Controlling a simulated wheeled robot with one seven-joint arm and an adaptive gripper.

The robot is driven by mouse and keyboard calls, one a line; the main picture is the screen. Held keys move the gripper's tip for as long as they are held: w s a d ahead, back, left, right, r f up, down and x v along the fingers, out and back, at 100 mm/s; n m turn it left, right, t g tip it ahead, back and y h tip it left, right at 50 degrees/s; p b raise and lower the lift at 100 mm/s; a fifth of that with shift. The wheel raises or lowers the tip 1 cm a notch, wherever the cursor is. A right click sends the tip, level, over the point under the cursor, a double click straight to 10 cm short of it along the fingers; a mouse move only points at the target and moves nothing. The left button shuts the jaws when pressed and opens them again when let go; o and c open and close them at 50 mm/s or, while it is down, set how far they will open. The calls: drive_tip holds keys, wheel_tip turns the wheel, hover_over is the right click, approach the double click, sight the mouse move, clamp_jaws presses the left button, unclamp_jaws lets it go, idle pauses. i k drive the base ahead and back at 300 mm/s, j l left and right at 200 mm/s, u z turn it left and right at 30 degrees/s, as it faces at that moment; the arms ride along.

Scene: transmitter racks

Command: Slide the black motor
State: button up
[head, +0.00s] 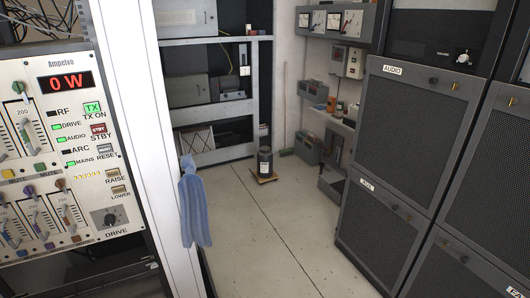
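A small black cylindrical object (264,163) with a pale label, which looks like the black motor, stands upright on the floor. It rests on a small flat wooden board (263,179) at the far end of the aisle, in front of the grey shelf rack. My gripper is not in view, and no part of my arm shows near the object.
A panel of sliders and lights (65,150) fills the left. A blue cloth (194,205) hangs on the white post's edge. Tall dark cabinets (395,150) line the right. A broom (285,112) leans at the back. The floor (275,225) between is clear.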

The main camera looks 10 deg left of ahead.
sight(265, 172)
drive_tip(key=i+u, duration=0.1)
drive_tip(key=i, duration=0.5)
drive_tip(key=i+u, duration=0.1)
drive_tip(key=i, duration=0.55)
drive_tip(key=i+l+u, duration=0.15)
drive_tip(key=i, duration=0.45)
drive_tip(key=i+l+u, duration=0.1)
drive_tip(key=i, duration=0.55)
drive_tip(key=i+j+u, duration=0.1)
drive_tip(key=i+u, duration=0.15)
drive_tip(key=i, duration=0.8)
drive_tip(key=i+l+u, duration=0.1)
drive_tip(key=i+u, duration=0.15)
drive_tip(key=i, duration=0.75)
drive_tip(key=i+j+z, duration=0.25)
drive_tip(key=i+j, duration=0.3)
drive_tip(key=i, duration=0.3)
drive_tip(key=i+j+z, duration=0.25)
drive_tip(key=i+j, duration=0.5)
